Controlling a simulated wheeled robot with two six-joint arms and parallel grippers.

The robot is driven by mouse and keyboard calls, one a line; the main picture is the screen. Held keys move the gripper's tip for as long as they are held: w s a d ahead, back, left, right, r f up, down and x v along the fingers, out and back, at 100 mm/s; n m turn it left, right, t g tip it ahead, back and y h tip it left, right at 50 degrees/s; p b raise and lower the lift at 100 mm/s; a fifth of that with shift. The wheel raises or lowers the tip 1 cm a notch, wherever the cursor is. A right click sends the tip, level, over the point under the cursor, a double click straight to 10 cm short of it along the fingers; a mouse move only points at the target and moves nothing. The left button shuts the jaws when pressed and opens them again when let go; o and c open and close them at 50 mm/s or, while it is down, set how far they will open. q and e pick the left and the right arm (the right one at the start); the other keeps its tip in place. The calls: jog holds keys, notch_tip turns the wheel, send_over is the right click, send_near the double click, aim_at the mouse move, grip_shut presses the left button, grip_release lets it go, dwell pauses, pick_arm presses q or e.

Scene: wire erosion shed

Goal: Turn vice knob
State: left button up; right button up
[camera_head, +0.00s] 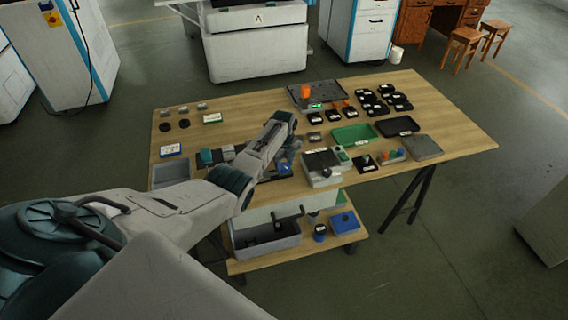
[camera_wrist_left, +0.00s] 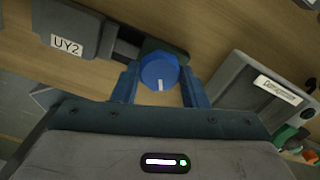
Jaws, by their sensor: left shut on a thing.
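The blue vice knob (camera_wrist_left: 159,70) with a white mark on its face shows in the left wrist view. My left gripper (camera_wrist_left: 159,78) has one blue finger on each side of it and is shut on it. The white mark points toward the gripper body. Behind the knob is the dark vice (camera_wrist_left: 125,45), with a grey block labelled UY2 (camera_wrist_left: 67,45) on its left. In the head view my left arm reaches over the table and hides much of the vice; the gripper (camera_head: 286,165) is partly seen there. My right gripper is not in view.
The wooden table (camera_head: 450,115) holds a green tray (camera_head: 355,134), a dark tray (camera_head: 397,126) and several small black parts. A grey box (camera_wrist_left: 245,90) with a white label stands right of the knob. A lower shelf holds a grey bin (camera_head: 265,240).

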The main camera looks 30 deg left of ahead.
aim_at(284, 165)
pick_arm(q)
jog(key=o, duration=1)
jog(key=shift+c, duration=0.2)
notch_tip(284, 165, up, 11)
jog(key=b, duration=0.1)
jog(key=shift+b, duration=0.3)
jog(key=shift+f, duration=0.15)
